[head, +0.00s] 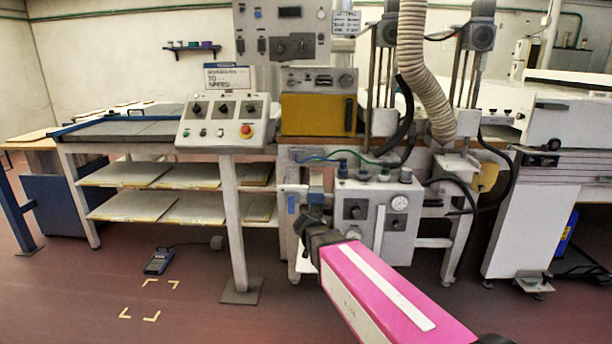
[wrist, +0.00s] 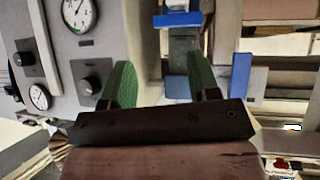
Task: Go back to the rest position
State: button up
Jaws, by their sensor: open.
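In the wrist view, my gripper (wrist: 162,82) has two green fingers standing well apart. Nothing is held between them. Behind the gap is a grey upright with blue parts (wrist: 178,19), and I cannot tell how far off it is. In the head view, my arm reaches from the lower right toward the front of the machine, low and just left of the grey control box (head: 377,215). My gripper's fingers are too small and dark there to make out. The box's dials also show at the left of the wrist view (wrist: 78,14).
A bench with a sloped button panel (head: 222,122) and shelves of flat boards (head: 165,205) stands left of my arm. A ribbed hose (head: 413,60) hangs above the machine. Open floor lies in front.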

jog(key=s+d+f+g+y, duration=0.1)
jog(key=s+d+f+g, duration=0.2)
jog(key=s+d, duration=0.2)
jog(key=s+d+f+n+g+y, duration=0.1)
jog(key=s+d+f+g, duration=0.3)
jog(key=s, duration=0.5)
jog(key=s+d+f+g, duration=0.3)
jog(key=s+d, duration=0.4)
jog(key=d, duration=0.1)
jog(key=shift+f+y, duration=0.4)
